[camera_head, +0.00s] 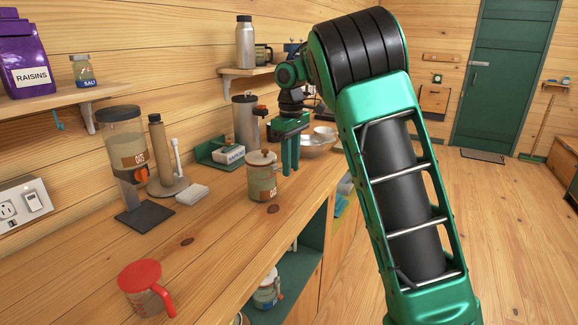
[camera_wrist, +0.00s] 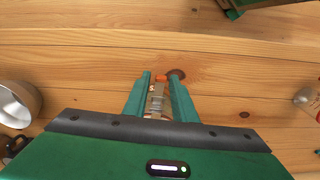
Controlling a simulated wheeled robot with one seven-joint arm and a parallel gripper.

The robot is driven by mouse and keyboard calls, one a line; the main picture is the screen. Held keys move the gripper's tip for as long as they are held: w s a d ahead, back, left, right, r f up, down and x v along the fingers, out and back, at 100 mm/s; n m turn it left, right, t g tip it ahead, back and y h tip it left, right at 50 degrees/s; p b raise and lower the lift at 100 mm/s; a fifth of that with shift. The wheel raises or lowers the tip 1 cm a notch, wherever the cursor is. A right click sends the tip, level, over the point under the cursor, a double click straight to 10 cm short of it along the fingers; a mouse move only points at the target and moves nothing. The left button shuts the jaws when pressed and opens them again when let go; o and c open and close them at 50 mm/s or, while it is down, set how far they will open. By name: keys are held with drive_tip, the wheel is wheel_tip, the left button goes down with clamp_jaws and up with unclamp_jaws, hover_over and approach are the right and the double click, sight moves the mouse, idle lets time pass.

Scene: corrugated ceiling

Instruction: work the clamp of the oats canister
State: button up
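The oats canister (camera_head: 261,180) stands upright on the counter in the head view. It is a clear jar with a pale fill, a brown label and a lid with a brown knob. Its clamp is too small to make out. My gripper (camera_head: 290,172) points down just right of the canister, apparently apart from it. In the wrist view my gripper (camera_wrist: 160,76) shows its two green fingers apart. A narrow banded thing with an orange end (camera_wrist: 160,78) shows between them; I cannot tell what it is or whether they touch it.
An oats dispenser (camera_head: 130,150), a paper-towel holder (camera_head: 160,150) and a napkin holder (camera_head: 229,154) stand along the wall. A metal bowl (camera_wrist: 14,105) lies left in the wrist view. The counter between mug and canister is clear.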

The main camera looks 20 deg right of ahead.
clamp_jaws()
